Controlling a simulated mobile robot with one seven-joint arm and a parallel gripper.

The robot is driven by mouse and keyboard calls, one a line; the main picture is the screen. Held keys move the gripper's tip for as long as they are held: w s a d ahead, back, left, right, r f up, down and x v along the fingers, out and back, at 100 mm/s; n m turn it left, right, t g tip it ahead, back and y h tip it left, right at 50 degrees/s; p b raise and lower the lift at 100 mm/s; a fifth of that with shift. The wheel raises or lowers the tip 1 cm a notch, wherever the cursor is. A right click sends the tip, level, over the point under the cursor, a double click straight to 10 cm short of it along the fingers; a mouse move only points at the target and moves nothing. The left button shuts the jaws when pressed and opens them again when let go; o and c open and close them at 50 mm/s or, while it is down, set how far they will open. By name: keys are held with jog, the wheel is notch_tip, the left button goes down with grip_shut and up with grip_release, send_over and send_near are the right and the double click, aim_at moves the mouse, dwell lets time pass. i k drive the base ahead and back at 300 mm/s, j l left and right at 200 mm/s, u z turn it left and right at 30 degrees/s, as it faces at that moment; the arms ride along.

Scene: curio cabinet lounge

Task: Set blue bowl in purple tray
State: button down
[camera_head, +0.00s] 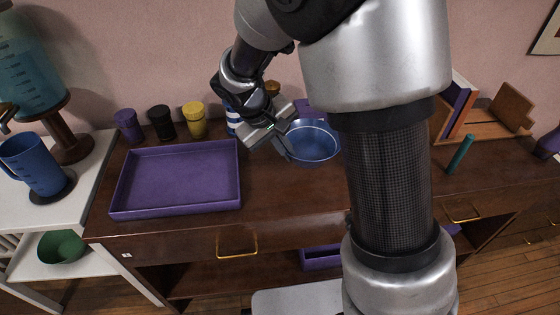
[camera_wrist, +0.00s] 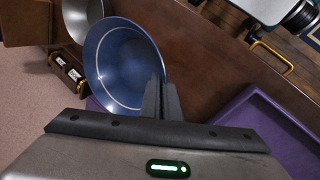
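The blue bowl (camera_head: 316,148) is over the brown cabinet top, right of the tray in the head view. It fills the upper left of the wrist view (camera_wrist: 122,62), open side showing and empty. My gripper (camera_head: 287,146) is at the bowl's left rim; in the wrist view its dark fingers (camera_wrist: 162,98) are close together with the rim between them. Whether the bowl touches the cabinet top is hard to tell. The purple tray (camera_head: 180,209) lies empty on the left of the cabinet top; part of it shows at the wrist view's lower right (camera_wrist: 252,110).
Purple (camera_head: 127,125), black (camera_head: 161,122) and yellow (camera_head: 194,119) cups stand behind the tray, with a blue-striped one (camera_head: 232,118) beside them. A teal cylinder (camera_head: 460,154) stands at the right. My arm hides the cabinet's middle. Bare wood separates tray and bowl.

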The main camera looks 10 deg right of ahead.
aim_at(181, 180)
jog(key=j+z, duration=0.1)
jog(key=j, duration=0.55)
jog(key=j+z, duration=0.15)
jog(key=j, duration=0.55)
jog(key=k+j+z, duration=0.1)
jog(key=j, duration=0.55)
